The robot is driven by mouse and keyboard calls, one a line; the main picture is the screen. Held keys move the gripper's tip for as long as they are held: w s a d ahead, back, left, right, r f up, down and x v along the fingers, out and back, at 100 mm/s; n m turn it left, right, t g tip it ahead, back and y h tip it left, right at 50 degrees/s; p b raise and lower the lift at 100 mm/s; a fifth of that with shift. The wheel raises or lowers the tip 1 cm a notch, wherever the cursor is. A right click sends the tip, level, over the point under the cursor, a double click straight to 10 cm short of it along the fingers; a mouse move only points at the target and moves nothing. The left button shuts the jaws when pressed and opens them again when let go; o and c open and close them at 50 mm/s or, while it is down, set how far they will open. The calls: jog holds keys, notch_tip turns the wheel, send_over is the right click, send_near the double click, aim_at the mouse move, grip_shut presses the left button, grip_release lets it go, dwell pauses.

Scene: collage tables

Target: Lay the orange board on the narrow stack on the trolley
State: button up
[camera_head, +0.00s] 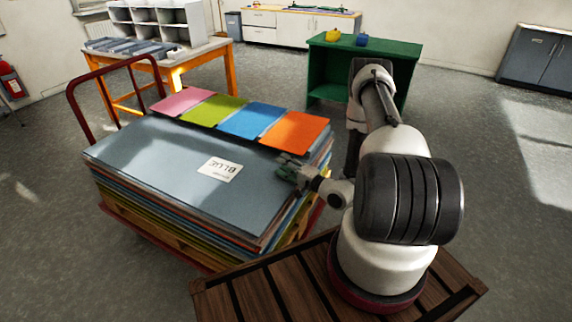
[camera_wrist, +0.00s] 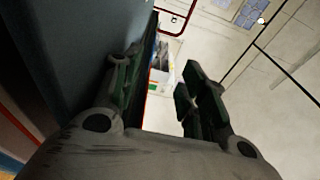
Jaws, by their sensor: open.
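The orange board (camera_head: 296,131) lies flat at the right end of a row of small boards along the far side of the trolley's load. Pink (camera_head: 182,102), green (camera_head: 214,110) and blue (camera_head: 250,121) boards lie to its left. What lies under this row is mostly hidden. My gripper (camera_head: 285,169) is open at the right edge of the wide grey-blue stack (camera_head: 150,165), nearer the camera than the orange board and apart from it. In the wrist view my gripper (camera_wrist: 160,82) has its fingers spread, one close to a dark flat surface at left. I see nothing held.
A white label reading "BLUE" (camera_head: 220,168) lies on the wide stack. The trolley's red handle (camera_head: 110,68) rises at the left. An orange-legged table (camera_head: 178,75) and a green table (camera_head: 372,49) stand behind. Grey floor is open at left and right.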

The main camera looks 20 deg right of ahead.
jog(key=shift+s+a+f, duration=0.1)
jog(key=shift+a+f, duration=0.05)
jog(key=shift+o, duration=1.4)
jog(key=shift+s+a+r, duration=0.25)
jog(key=shift+a+r, duration=0.1)
jog(key=shift+r, duration=0.5)
jog(key=shift+s+a+r, duration=0.3)
jog(key=shift+a+r, duration=0.05)
jog(key=shift+r, duration=0.55)
jog(key=shift+s+a+r, duration=0.25)
jog(key=shift+a+r, duration=0.1)
jog(key=shift+r, duration=0.5)
